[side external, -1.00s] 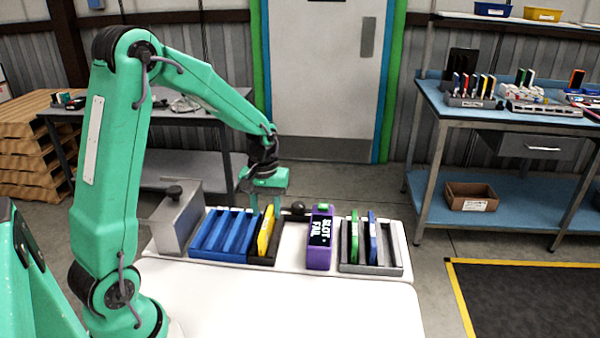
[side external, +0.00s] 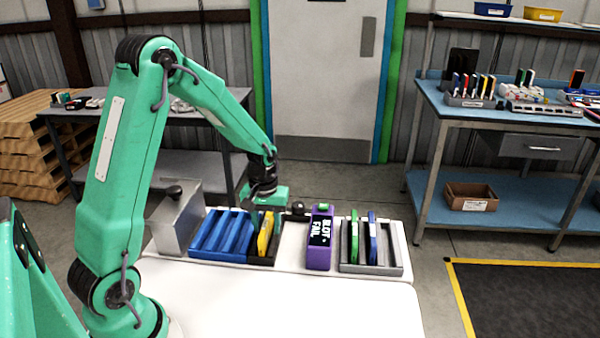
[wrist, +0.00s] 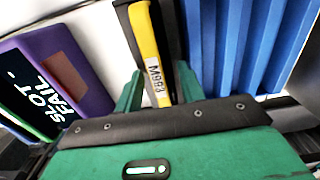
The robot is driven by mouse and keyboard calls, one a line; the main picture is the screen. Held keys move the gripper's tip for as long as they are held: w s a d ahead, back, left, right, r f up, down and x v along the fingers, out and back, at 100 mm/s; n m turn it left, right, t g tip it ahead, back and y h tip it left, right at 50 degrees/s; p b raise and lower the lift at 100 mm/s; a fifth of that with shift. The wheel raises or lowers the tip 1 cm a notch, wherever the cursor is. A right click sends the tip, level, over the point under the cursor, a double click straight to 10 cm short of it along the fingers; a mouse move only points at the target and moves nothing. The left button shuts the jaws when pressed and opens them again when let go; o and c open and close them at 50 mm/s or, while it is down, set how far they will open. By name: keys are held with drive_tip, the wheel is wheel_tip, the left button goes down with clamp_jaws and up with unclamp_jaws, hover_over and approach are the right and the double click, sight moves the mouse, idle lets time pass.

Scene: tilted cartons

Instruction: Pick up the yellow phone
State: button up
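The yellow phone (side external: 265,236) stands on edge in a black rack (side external: 262,260) next to the blue rack. In the wrist view the yellow phone (wrist: 148,50) shows a white label and lies between my two fingers. My gripper (side external: 265,222) is lowered over the phone, with one green finger on either side of it. In the wrist view my gripper (wrist: 157,85) is open, and gaps show between the fingers and the phone. The fingertips are partly hidden by the phone and rack in the side view.
A blue slotted rack (side external: 222,238) adjoins on the left. The front of the white table (side external: 290,305) is clear.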

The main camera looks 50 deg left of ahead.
sight(267, 220)
drive_tip(key=shift+c, duration=0.2)
clamp_jaws()
drive_tip(key=shift+r, duration=0.1)
drive_tip(key=shift+r, duration=0.8)
wheel_tip(267, 220, up, 2)
drive_tip(key=shift+r, duration=0.15)
drive_tip(key=s+d+r, duration=0.2)
drive_tip(key=d+r, duration=0.5)
drive_tip(key=d, duration=0.4)
drive_tip(key=shift+s+d, duration=0.2)
drive_tip(key=shift+s, duration=0.1)
drive_tip(key=shift+a, duration=0.15)
